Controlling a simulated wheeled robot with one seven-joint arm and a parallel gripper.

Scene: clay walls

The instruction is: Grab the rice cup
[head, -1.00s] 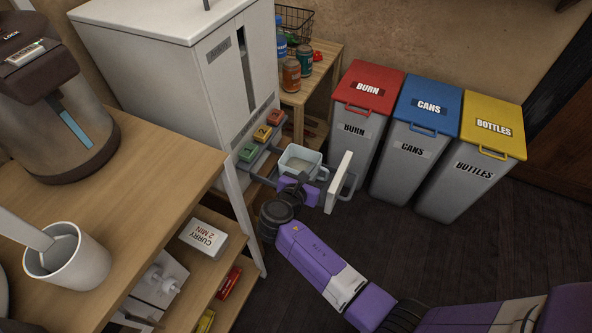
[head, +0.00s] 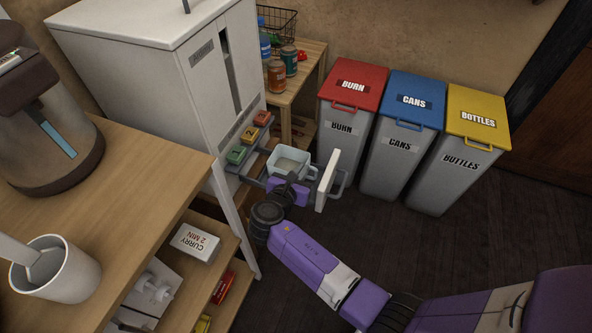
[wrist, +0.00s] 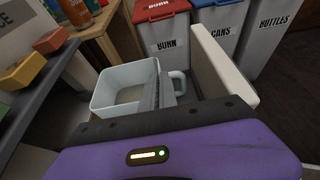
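The rice cup (head: 290,162) is a pale blue, box-shaped open cup with a handle on its right. My gripper (head: 302,178) is at the cup's near right side, by the handle. In the wrist view, grey finger parts (wrist: 165,93) overlap the cup's right wall next to the handle. I cannot tell whether they are closed on it.
A white upright panel (head: 327,180) with a grey handle stands close right of the cup. The white cabinet (head: 150,75) has coloured numbered buttons (head: 249,133). Three lidded bins (head: 400,150) stand behind. A wooden counter (head: 130,180) is at left. Dark floor is open at right.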

